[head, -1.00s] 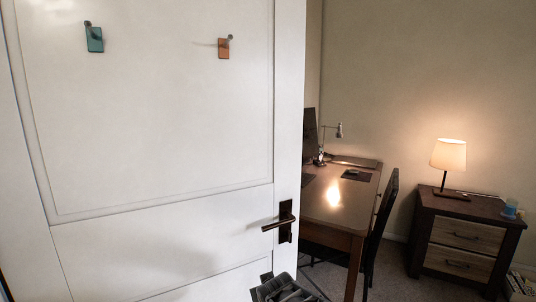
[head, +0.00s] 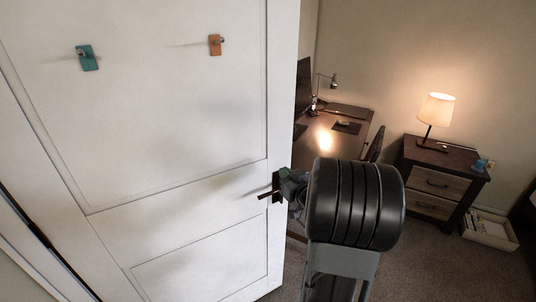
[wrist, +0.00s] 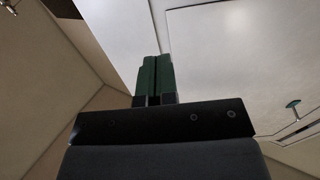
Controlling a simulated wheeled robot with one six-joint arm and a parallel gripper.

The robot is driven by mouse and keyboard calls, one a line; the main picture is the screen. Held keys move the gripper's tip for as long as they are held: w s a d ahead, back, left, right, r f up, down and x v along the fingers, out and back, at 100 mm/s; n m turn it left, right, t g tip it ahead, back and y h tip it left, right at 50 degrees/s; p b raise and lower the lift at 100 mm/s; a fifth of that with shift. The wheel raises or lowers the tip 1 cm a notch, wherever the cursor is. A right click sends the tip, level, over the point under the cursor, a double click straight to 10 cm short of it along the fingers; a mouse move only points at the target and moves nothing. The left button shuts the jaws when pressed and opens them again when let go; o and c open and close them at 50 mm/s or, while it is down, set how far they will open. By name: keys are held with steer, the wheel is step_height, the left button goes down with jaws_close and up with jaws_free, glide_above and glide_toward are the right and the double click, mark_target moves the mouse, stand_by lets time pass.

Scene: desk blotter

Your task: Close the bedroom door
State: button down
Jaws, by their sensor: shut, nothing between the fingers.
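The white panelled door (head: 180,130) fills the left of the head view and stands open, its free edge facing the desk. Its dark lever handle (head: 265,194) is near that edge and partly hidden by my gripper. My gripper (head: 289,184) is at the door's free edge, beside the handle; I cannot tell whether it touches. In the wrist view its green fingers (wrist: 155,76) are together and empty, with the pale door panel (wrist: 245,60) beyond them to the right.
A teal hook (head: 86,57) and an orange hook (head: 215,45) are on the door. Behind my arm are a wooden desk (head: 345,112) and a nightstand (head: 437,160) with a lit lamp (head: 436,109). A white box (head: 489,230) is on the floor. Carpet (head: 425,265) is clear at the lower right.

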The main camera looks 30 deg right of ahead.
mark_target(264, 154)
steer(key=w+p, duration=0.1)
steer(key=w, duration=0.6)
steer(key=w+p, duration=0.1)
steer(key=w, duration=0.3)
steer(key=shift+d+p, duration=0.3)
steer(key=shift+w, duration=0.15)
